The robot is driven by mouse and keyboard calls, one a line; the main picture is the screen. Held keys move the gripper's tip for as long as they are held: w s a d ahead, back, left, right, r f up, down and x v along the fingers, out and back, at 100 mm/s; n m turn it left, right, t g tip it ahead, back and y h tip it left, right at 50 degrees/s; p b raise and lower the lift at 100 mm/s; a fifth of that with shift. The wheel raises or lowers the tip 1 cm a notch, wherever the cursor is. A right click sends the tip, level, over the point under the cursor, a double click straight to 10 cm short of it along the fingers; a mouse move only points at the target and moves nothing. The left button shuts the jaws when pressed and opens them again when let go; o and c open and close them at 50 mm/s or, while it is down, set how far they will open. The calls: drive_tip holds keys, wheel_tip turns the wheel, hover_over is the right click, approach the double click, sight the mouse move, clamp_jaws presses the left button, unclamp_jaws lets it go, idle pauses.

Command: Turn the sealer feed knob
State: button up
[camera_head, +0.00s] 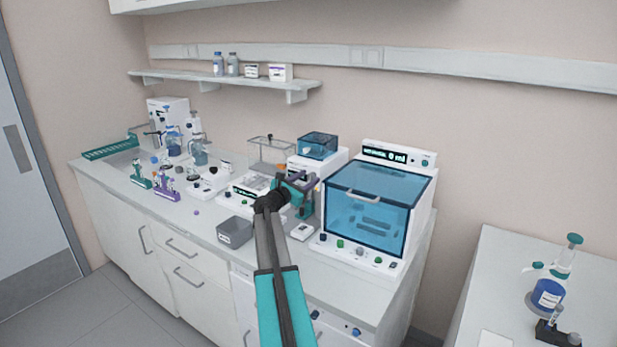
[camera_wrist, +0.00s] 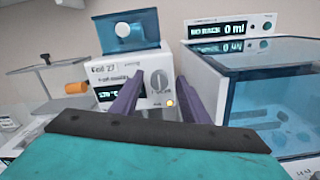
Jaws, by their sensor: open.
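The sealer is a white box with a blue clear-lidded top (camera_head: 318,146), at the middle of the bench in the head view. In the wrist view its front (camera_wrist: 105,77) reads "Foil 27" over a dark display that seems to show 170 °C. A round grey knob (camera_wrist: 159,80) with an upright bar is at the right of this front. My gripper (camera_head: 299,184) is open and faces the sealer. Its two purple fingers (camera_wrist: 158,92) stand left and right of the knob in the wrist view, apart from it as far as I can see. In the head view my gripper hides the knob.
A large blue-windowed machine (camera_head: 365,215) stands close on the right. A clear-topped stand (camera_head: 268,150) is left of the sealer; an orange cylinder (camera_wrist: 76,88) shows beside it. A grey box (camera_head: 235,231) sits at the bench's front.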

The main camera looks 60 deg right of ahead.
drive_tip(key=shift+d, duration=0.3)
drive_tip(key=c, duration=1)
drive_tip(key=shift+d, duration=0.2)
clamp_jaws()
drive_tip(key=shift+a+f, duration=0.1)
drive_tip(key=shift+f, duration=0.05)
drive_tip(key=shift+a+f+b, duration=0.1)
drive_tip(key=shift+b, duration=0.35)
drive_tip(key=shift+f+m+b, duration=0.15)
drive_tip(key=shift+m+b, duration=0.45)
drive_tip(key=shift+b, duration=0.35)
